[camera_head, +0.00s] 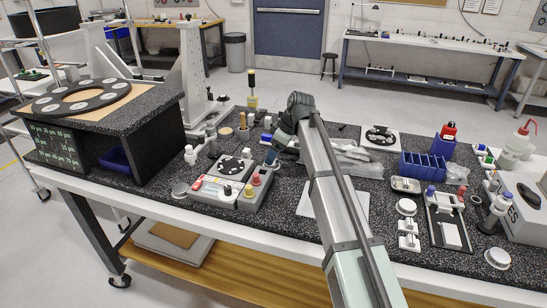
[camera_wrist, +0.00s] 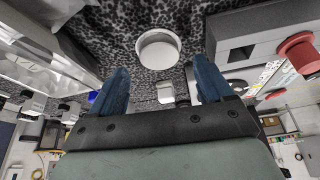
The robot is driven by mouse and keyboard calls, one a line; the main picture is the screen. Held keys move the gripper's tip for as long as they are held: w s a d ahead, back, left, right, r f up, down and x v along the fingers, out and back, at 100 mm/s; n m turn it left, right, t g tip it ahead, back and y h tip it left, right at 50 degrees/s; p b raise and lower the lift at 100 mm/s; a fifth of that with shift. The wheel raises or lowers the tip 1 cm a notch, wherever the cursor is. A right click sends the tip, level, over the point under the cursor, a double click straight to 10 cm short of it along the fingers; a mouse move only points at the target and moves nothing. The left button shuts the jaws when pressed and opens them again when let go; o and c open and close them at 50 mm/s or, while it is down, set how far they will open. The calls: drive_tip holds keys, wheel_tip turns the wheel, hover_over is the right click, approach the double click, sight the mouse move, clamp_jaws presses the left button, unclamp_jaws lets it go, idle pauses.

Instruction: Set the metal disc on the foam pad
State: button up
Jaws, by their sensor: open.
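My gripper (camera_wrist: 162,68) has two blue fingers spread apart with nothing between them; in the head view my arm largely hides it. In the wrist view a round pale disc with a lighter rim (camera_wrist: 157,50) lies on the speckled black surface, beyond the fingertips and apart from them. In the head view similar discs lie at the left front of the table (camera_head: 180,190), on the right (camera_head: 406,206) and at the right front (camera_head: 497,258). I cannot tell which is the metal disc. A flat pale sheet (camera_head: 308,204), partly behind my arm, may be the foam pad.
A control box with coloured knobs (camera_head: 226,192) stands left of my arm; a red knob (camera_wrist: 298,52) shows large in the wrist view. A black stand (camera_head: 155,125) is at left. A blue bin (camera_head: 424,167), a metal tray (camera_head: 405,185) and bottles crowd the right.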

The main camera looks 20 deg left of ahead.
drive_tip(key=v, duration=0.9)
